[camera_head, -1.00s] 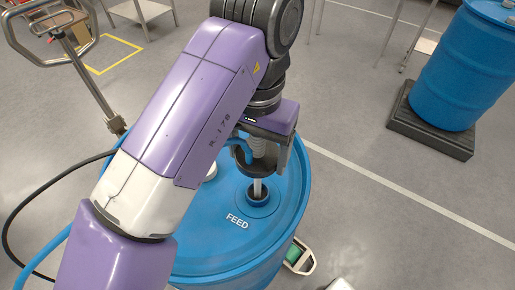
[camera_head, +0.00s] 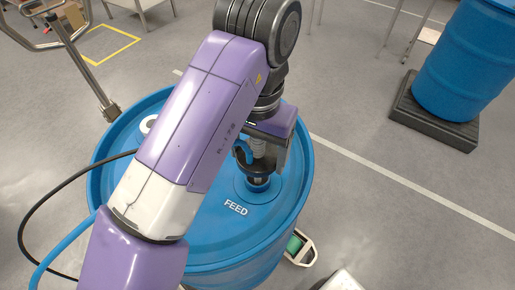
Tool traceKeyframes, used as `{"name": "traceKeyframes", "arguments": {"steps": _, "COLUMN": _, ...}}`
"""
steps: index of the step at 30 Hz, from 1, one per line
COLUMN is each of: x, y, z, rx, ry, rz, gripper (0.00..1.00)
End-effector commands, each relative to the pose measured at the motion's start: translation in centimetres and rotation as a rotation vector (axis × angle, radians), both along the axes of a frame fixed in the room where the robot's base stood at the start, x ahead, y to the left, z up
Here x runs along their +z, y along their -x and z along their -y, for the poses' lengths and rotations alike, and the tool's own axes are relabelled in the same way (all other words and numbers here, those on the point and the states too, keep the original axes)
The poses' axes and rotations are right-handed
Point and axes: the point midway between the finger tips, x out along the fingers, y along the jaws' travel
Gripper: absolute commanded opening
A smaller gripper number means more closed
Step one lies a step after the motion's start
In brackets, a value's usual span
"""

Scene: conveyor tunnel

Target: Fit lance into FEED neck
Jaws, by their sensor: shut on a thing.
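The blue FEED drum (camera_head: 222,235) stands in front of me, with the white word FEED on its lid. The FEED neck (camera_head: 258,184) is a short blue collar on the lid, above that word. My gripper (camera_head: 264,172) is shut on the lance (camera_head: 259,150), whose grey ribbed part shows between the fingers. The lance is upright, and its lower end is down inside the neck. My gripper is just above the neck; I cannot tell whether the lance is fully seated. My arm hides part of the lid.
A white cap or opening (camera_head: 148,124) is on the lid's left. A black hose (camera_head: 45,190) and a blue hose (camera_head: 62,245) curve at the left. Another blue drum (camera_head: 462,65) stands on a dark pallet (camera_head: 430,115). A pale holder with a green item (camera_head: 299,247) lies right of the FEED drum.

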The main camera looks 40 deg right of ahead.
Motion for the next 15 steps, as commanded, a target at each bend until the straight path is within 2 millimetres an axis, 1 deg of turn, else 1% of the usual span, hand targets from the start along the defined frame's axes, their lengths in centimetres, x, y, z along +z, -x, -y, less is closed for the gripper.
{"name": "traceKeyframes", "arguments": {"steps": 1, "x": -0.6, "y": 0.0, "z": 0.0, "rx": 0.001, "ry": 0.000, "rz": -0.001, "gripper": 0.02}}
{"name": "traceKeyframes", "arguments": {"steps": 15, "x": -3.5, "y": 0.0, "z": 0.0, "rx": 0.001, "ry": 0.001, "rz": 0.000, "gripper": 0.02}}
